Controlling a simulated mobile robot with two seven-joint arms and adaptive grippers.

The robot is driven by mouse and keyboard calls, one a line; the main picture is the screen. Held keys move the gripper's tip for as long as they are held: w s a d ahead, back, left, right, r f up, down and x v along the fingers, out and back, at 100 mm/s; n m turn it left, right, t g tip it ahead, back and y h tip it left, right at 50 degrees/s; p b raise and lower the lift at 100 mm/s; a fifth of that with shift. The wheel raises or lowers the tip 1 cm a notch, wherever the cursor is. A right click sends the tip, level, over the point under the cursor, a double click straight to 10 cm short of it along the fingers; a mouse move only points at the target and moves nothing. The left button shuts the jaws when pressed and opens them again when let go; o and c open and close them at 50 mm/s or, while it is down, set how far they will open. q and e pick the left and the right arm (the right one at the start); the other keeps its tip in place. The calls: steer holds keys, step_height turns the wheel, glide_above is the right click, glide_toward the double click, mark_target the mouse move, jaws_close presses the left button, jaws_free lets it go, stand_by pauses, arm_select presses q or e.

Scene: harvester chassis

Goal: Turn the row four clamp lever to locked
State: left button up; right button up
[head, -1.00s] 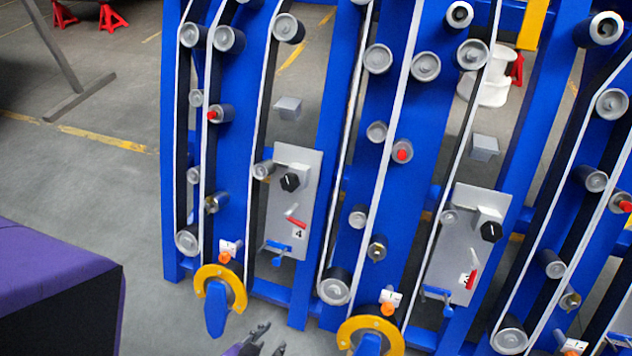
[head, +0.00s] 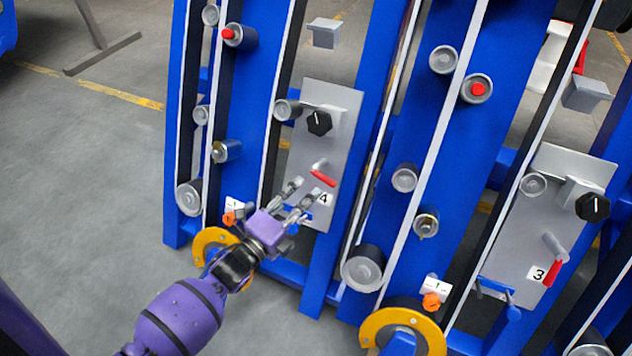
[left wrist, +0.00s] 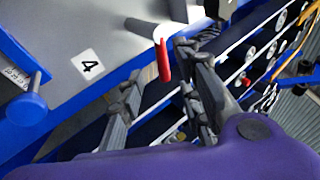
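The row four panel (head: 340,105) is a grey plate with a "4" label, a black knob (head: 319,123) and a lever with a red handle (head: 322,178). The handle slants down to the right. My left gripper (head: 306,189) is just in front of this lever, its two fingers apart. In the left wrist view the red handle (left wrist: 163,60) shows between the fingertips, nearer the right finger; I cannot tell if they touch. A blue lever (left wrist: 27,108) is at that view's left. My right gripper is in neither view now.
A row three panel (head: 560,190) stands to the right, its red handle (head: 551,272) pointing more steeply down. Blue uprights with rollers and belts flank both panels. A yellow ring (head: 400,320) is low in front. Open floor (head: 80,190) lies at left.

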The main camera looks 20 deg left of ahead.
mark_target(322, 180)
arm_select(q)
steer(key=shift+m, duration=0.4)
steer(key=b+x, duration=0.1)
steer(key=x, duration=0.7)
steer(key=shift+s+d, duration=0.1)
steer(key=shift+d, duration=0.05)
steer(key=shift+r, duration=0.1)
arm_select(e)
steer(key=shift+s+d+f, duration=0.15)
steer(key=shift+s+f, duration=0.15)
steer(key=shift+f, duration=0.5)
arm_select(q)
steer(key=shift+c, duration=0.2)
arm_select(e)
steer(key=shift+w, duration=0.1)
arm_select(q)
jaws_close()
